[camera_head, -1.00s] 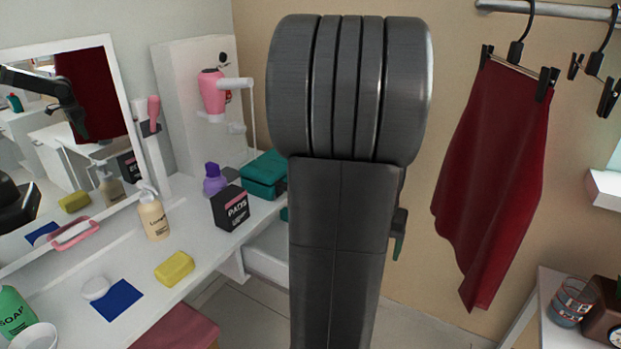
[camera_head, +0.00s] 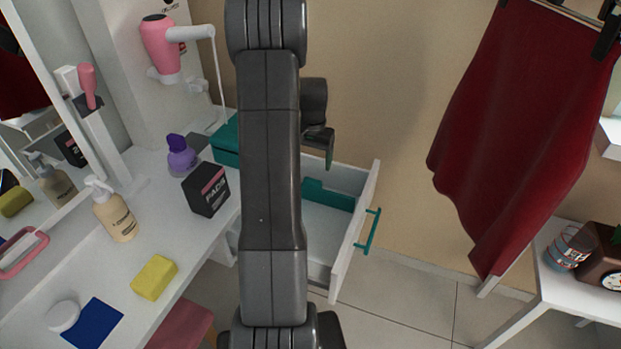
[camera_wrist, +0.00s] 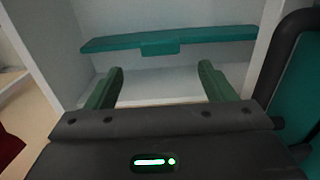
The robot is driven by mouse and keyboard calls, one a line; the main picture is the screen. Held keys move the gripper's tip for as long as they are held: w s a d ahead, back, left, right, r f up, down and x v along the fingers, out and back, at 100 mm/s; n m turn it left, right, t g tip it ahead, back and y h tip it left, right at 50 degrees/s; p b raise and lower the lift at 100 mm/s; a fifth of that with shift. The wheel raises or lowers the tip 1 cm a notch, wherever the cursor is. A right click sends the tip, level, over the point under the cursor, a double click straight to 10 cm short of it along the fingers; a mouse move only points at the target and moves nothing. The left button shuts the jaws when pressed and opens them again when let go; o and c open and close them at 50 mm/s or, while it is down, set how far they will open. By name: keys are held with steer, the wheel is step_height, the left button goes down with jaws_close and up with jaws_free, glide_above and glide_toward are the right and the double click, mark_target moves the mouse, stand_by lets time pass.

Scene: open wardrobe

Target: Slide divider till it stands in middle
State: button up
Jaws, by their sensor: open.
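The teal divider (camera_head: 328,195) stands across the open white drawer (camera_head: 322,232), nearer the wall-side end than the middle in the head view. In the wrist view the divider (camera_wrist: 205,38) is a long teal bar with a small tab at its centre, spanning the drawer (camera_wrist: 185,85). My gripper (camera_wrist: 162,75) is open, its two green fingers apart and empty, with the divider beyond their tips. In the head view my gripper (camera_head: 329,150) hangs above the drawer's far end. My arm hides the drawer's left part.
A white counter holds a black pads box (camera_head: 206,190), purple bottle (camera_head: 180,158), teal case (camera_head: 226,140), lotion bottle (camera_head: 114,212) and yellow sponge (camera_head: 154,277). A red skirt (camera_head: 525,120) hangs at right. Floor (camera_head: 410,300) is clear right of the drawer.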

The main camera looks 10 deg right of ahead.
mark_target(313, 180)
step_height(313, 180, down, 8)
steer(key=shift+f, duration=0.1)
stand_by(0.4)
